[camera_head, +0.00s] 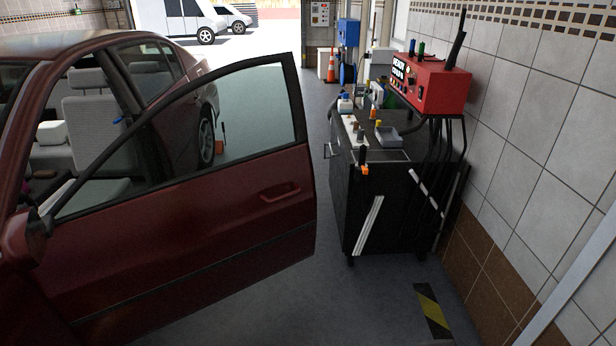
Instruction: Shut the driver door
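The driver door (190,240) of a dark red car (80,45) stands wide open, swung out toward the middle of the picture. Its outer face is toward me, with the window frame above and a door handle (280,191) near its free edge. The side mirror (36,236) is at the far left, by the hinge side. Through the opening I see the light grey seats (90,125). My gripper does not show in this view.
A black tool cart (385,205) with bottles, a tray and a red device (430,82) stands right of the door against the tiled wall (545,130). Grey floor lies clear between door and cart. An orange cone (331,66) is farther back.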

